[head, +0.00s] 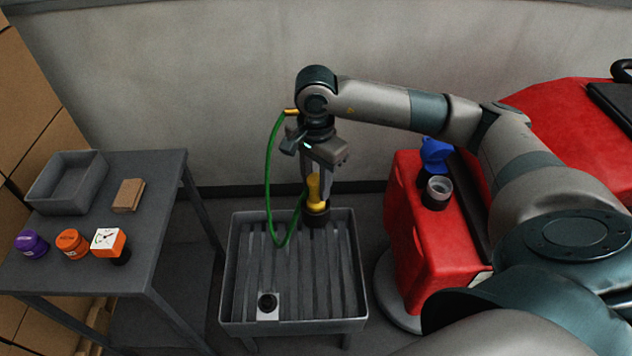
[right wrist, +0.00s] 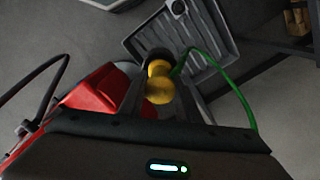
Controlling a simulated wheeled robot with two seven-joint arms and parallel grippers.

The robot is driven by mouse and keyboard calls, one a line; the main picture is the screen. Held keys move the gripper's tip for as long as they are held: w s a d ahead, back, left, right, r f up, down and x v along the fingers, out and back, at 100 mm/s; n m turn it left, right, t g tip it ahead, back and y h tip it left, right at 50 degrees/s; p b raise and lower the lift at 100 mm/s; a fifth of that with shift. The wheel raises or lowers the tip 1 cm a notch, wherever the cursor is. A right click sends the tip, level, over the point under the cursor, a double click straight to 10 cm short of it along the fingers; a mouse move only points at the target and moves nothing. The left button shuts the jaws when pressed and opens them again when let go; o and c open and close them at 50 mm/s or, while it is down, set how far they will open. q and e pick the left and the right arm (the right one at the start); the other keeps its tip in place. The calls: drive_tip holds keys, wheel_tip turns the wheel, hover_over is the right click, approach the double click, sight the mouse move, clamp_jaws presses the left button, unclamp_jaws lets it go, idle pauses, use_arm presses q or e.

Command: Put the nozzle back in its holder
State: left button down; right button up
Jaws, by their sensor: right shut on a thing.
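The yellow nozzle (head: 314,188) hangs roughly upright between the fingers of my right gripper (head: 316,188), which is shut on it. In the right wrist view the nozzle (right wrist: 159,82) sits between the two fingers. A dark round cup-like piece (head: 314,216) is directly below the nozzle, at the back rim of the grey tray; I cannot tell whether it is the holder or the nozzle's own end, or whether the two touch. A green hose (head: 268,180) loops down from a brass fitting (head: 291,112) and up to the nozzle. My left gripper is not in view.
The grey slatted tray (head: 232,262) has a small white plate with a black knob (head: 268,302) at its front. A red machine (head: 418,245) with a blue cap (head: 435,153) stands right. A table (head: 165,180) at left holds a grey bin, a sponge-like block and several small containers.

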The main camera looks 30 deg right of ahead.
drive_tip(key=o, duration=1.2)
drive_tip(key=shift+r, duration=0.1)
drive_tip(key=shift+r+p, duration=0.1)
drive_tip(key=shift+p, duration=0.3)
drive_tip(key=shift+r+b, duration=0.15)
drive_tip(key=shift+b, duration=0.2)
wheel_tip(320, 180, up, 10)
drive_tip(key=b, duration=0.4)
drive_tip(key=shift+r, duration=0.8)
